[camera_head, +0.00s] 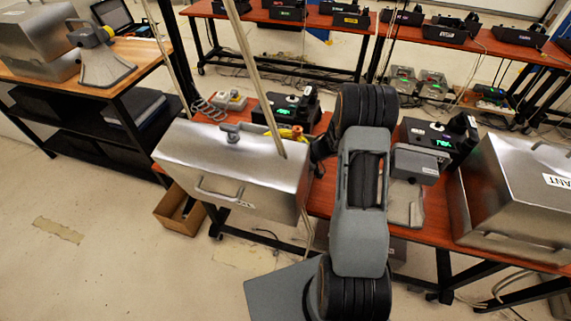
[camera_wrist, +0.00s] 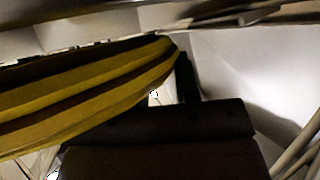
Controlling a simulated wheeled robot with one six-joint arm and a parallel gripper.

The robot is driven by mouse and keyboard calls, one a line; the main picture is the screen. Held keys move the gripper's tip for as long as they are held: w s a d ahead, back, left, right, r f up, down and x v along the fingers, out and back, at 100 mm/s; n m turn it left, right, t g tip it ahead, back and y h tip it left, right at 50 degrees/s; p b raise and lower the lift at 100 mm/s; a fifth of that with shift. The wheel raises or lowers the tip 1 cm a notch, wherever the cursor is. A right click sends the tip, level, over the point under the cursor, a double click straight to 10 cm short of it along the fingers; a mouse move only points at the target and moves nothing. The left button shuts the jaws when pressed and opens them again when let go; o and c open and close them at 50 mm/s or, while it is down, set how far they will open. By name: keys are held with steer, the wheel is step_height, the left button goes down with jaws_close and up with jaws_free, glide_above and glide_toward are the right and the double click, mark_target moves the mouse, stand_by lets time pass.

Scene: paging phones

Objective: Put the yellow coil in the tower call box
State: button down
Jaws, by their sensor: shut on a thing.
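The yellow coil (camera_head: 288,133) shows as a small yellow shape behind the back edge of the left metal box. In the wrist view the yellow coil (camera_wrist: 90,88) fills the left side, its yellow and dark strands bunching towards the middle. My gripper (camera_head: 318,152) is a dark shape at the box's right end, partly hidden by my arm. In the wrist view my gripper (camera_wrist: 182,62) is shut on the coil's narrow end. The left metal box (camera_head: 235,172) has a front handle and a label too small to read. I cannot tell which box is the tower call box.
Another metal box (camera_head: 525,190), with a label ending in "ANT", stands at the right. A grey device (camera_head: 418,163) and black phones crowd the red table. A black-framed bench (camera_head: 95,85) stands at the left. Open floor lies at front left.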

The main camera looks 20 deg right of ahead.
steer(key=shift+f, duration=0.25)
steer(key=c, duration=0.8)
jaws_free()
steer(key=shift+c, duration=0.2)
steer(key=shift+r, duration=0.35)
steer(key=b+v, duration=0.1)
steer(key=v, duration=1.1)
steer(key=shift+r, duration=0.25)
